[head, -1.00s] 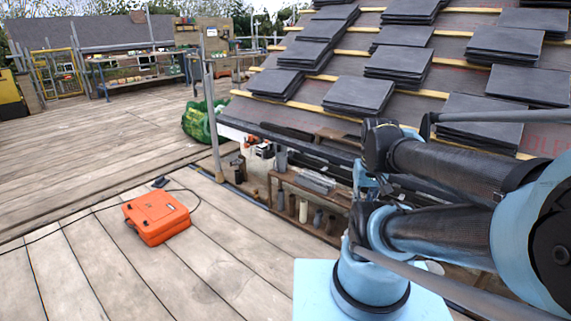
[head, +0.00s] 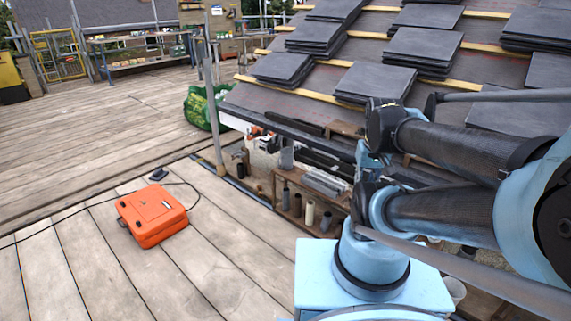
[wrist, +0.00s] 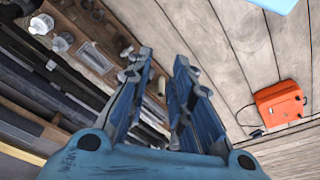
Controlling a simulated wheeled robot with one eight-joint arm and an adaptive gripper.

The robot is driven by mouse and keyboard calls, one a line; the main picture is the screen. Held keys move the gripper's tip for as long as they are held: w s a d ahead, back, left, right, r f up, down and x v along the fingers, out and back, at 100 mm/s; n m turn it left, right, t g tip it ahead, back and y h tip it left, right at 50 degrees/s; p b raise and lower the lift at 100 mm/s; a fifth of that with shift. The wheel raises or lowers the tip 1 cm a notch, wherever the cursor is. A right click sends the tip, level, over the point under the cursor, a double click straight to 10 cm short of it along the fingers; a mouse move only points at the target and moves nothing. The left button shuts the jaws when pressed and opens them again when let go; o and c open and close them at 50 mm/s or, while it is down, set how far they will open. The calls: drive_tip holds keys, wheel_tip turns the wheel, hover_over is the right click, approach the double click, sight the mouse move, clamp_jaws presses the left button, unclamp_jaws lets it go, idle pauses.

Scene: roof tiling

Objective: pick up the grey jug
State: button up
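A grey upright vessel (head: 286,153), which may be the grey jug, stands at the back of the wooden shelf unit under the roof edge in the head view. It is small there, and I cannot make out a handle or spout. My gripper (wrist: 163,66) is open and empty in the wrist view, its two blue fingers apart, pointing over the boards beside the shelf. I cannot clearly pick out the jug in the wrist view. My arm hides part of the shelf area in the head view.
An orange case (head: 152,214) with a black cable lies on the deck; it also shows in the wrist view (wrist: 280,103). A scaffold pole (head: 213,120) and green bag (head: 203,108) stand left of the shelf. Slate stacks (head: 374,83) cover the roof. The left deck is largely clear.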

drive_tip(key=w+a+r+m+y, duration=0.2)
drive_tip(key=w+a+r+m, duration=0.15)
drive_tip(key=w, duration=0.55)
drive_tip(key=w+a+r+m+y, duration=0.1)
drive_tip(key=w+a+r+m, duration=0.2)
drive_tip(key=w, duration=0.6)
drive_tip(key=w+a+f+m+t+y, duration=0.1)
drive_tip(key=w+a+m+y, duration=0.15)
drive_tip(key=w, duration=0.75)
drive_tip(key=w+a+f+m+y, duration=0.1)
drive_tip(key=w+a+m, duration=0.15)
drive_tip(key=w, duration=0.75)
drive_tip(key=w+a+f+m+t+y, duration=0.1)
drive_tip(key=w+a+f+m, duration=0.15)
drive_tip(key=w+f, duration=0.5)
drive_tip(key=w+a+f+m+y, duration=0.25)
drive_tip(key=w+f, duration=0.35)
drive_tip(key=w, duration=0.3)
drive_tip(key=m+t+y, duration=0.2)
drive_tip(key=m, duration=0.5)
approach(279, 167)
drive_tip(key=w+a, duration=0.1)
drive_tip(key=a, duration=0.1)
drive_tip(key=w+a, duration=0.2)
drive_tip(key=shift+r, duration=0.1)
drive_tip(key=shift+s+x, duration=0.2)
drive_tip(key=shift+x, duration=2.35)
drive_tip(key=shift+a, duration=0.1)
